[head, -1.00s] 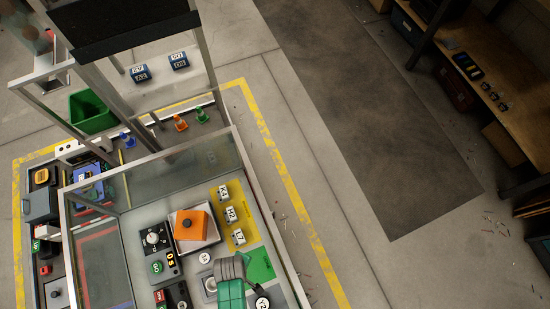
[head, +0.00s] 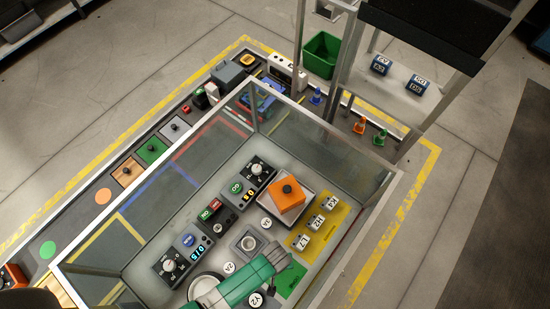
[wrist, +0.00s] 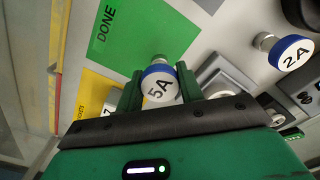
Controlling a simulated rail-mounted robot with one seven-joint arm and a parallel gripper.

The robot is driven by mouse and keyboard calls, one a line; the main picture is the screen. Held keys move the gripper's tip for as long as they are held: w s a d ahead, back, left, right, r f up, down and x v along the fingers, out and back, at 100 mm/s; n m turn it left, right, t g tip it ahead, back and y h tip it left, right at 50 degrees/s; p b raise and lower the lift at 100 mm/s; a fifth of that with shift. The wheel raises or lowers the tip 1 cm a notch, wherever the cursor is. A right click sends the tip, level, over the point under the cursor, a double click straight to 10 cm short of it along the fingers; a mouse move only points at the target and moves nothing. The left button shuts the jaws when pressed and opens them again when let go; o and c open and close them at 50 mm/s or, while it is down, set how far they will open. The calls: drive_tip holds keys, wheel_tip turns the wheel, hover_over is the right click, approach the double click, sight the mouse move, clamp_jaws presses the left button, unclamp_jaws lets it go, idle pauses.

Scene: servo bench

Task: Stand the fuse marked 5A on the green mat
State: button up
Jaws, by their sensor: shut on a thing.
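The fuse marked 5A (wrist: 159,85) has a white face, a blue rim and a metal stem. My gripper (wrist: 158,78) is shut on it, one green finger on each side. In the wrist view the fuse overlaps the near right corner of the green mat (wrist: 135,38), which is lettered DONE. Whether the stem touches the mat I cannot tell. In the head view the mat (head: 291,281) shows right of my green arm; the held fuse cannot be made out there.
A fuse marked 2A (wrist: 290,52) stands to the right, apart from my gripper. A yellow area (head: 324,226) with several white tickets lies beyond the mat. An orange block (head: 288,197) sits on a pale tray. Glass walls (head: 330,150) surround the bench.

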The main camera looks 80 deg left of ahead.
wheel_tip(320, 180, down, 2)
drive_tip(key=shift+f+b, duration=0.2)
drive_tip(key=shift+b, duration=0.15)
drive_tip(key=o, duration=1)
drive_tip(key=shift+r, duration=0.1)
wheel_tip(320, 180, up, 12)
drive_tip(key=p, duration=0.7)
drive_tip(key=shift+r, duration=0.1)
